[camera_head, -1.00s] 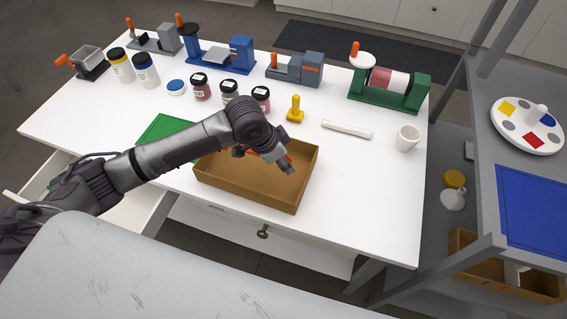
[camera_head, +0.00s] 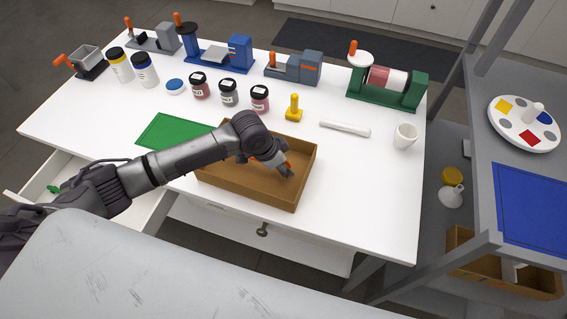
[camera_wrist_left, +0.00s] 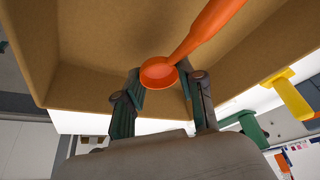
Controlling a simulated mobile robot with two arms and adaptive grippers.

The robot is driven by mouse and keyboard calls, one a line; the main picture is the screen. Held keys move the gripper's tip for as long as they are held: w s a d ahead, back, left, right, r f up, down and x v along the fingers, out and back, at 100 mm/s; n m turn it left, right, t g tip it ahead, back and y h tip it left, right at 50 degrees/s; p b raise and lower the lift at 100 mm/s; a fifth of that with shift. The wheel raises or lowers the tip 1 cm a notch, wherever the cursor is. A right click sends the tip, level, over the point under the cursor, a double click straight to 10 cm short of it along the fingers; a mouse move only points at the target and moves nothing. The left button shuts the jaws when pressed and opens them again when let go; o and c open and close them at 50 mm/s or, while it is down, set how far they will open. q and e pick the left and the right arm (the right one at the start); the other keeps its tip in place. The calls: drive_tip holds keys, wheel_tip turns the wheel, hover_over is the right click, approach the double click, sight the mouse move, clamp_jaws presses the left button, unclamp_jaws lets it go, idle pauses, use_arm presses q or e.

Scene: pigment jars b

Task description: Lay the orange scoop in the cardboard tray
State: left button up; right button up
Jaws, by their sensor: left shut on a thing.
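The cardboard tray (camera_head: 245,194) is a brown open box at the front middle of the white table. My left gripper (camera_head: 287,172) is over the tray's right part, fingers pointing down into it. It is shut on the orange scoop, whose orange shows in small bits beside the fingers. In the left wrist view the scoop (camera_wrist_left: 160,72) has its round bowl between the two fingers (camera_wrist_left: 162,88) and its handle slanting to the upper right, with the tray's brown inside (camera_wrist_left: 90,50) behind. I cannot tell whether the scoop touches the tray floor. My right gripper is not in view.
A green mat (camera_head: 165,133) lies left of the tray. Behind are several jars, a yellow stamp-like piece (camera_head: 294,108), a white rod (camera_head: 345,129) and a white cup (camera_head: 404,136). Bench devices line the back. Table right of the tray is clear.

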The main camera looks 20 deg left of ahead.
use_arm(q)
drive_tip(key=shift+f, duration=0.25)
drive_tip(key=o, duration=1.1)
drive_tip(key=shift+r, duration=0.35)
drive_tip(key=v, duration=1.2)
drive_tip(key=shift+r, duration=0.3)
drive_tip(key=shift+d, duration=0.1)
